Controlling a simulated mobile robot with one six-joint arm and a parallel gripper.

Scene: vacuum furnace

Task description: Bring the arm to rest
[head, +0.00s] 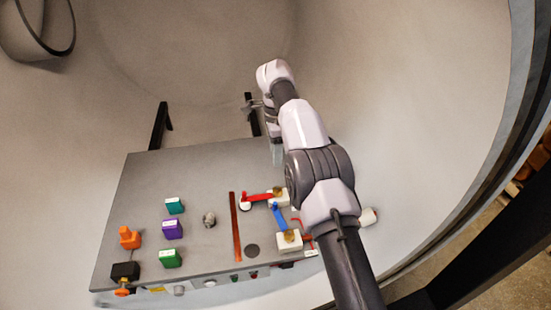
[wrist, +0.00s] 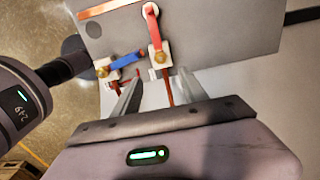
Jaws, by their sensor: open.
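My arm reaches up from the lower right of the head view and bends over the far right part of a grey panel. My gripper (head: 277,152) points down there, partly hidden behind the arm. In the wrist view my gripper (wrist: 159,77) has its two fingers apart with nothing between them. Beyond the fingers are a valve with a red handle (wrist: 155,35) and one with a blue handle (wrist: 126,61). The same red handle (head: 259,197) and blue handle (head: 279,217) show on the panel's right side in the head view. I cannot tell the gripper's exact height.
The panel (head: 200,165) stands inside a curved pale chamber. It carries teal (head: 174,205), purple (head: 172,229) and green (head: 170,258) blocks, an orange part (head: 129,237), a grey knob (head: 209,219) and a copper strip (head: 235,227). The panel's far part is clear.

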